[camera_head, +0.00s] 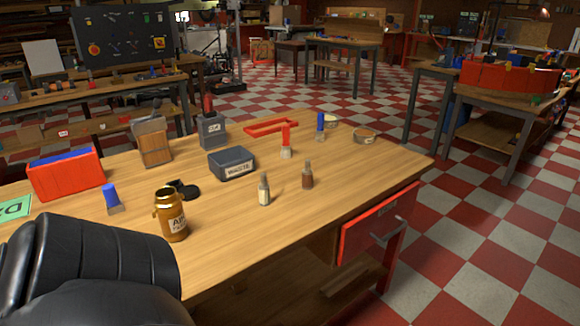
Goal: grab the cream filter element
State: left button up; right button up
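I cannot clearly make out which thing is the cream filter element. A small pale cream-bodied piece with a grey top (264,191) stands upright near the front edge of the wooden table (225,245). A similar brown piece (307,177) stands to its right. Two low, pale round pieces, one at the back (331,121) and one near the right end (364,136), also lie on the table. Neither of my grippers is in view. A black link of my own arm fills the lower left corner and hides part of the table.
On the table are a grey labelled bin (231,163), an amber jar (171,216), a black lid (185,189), a blue-handled tool (112,198), a red box (66,175), a wooden holder (152,143) and a red frame (270,127). A red drawer (376,222) sits below. The front middle tabletop is clear.

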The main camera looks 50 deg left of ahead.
aim_at(263, 187)
jog(key=i, duration=2.85)
jog(key=u, duration=3.9)
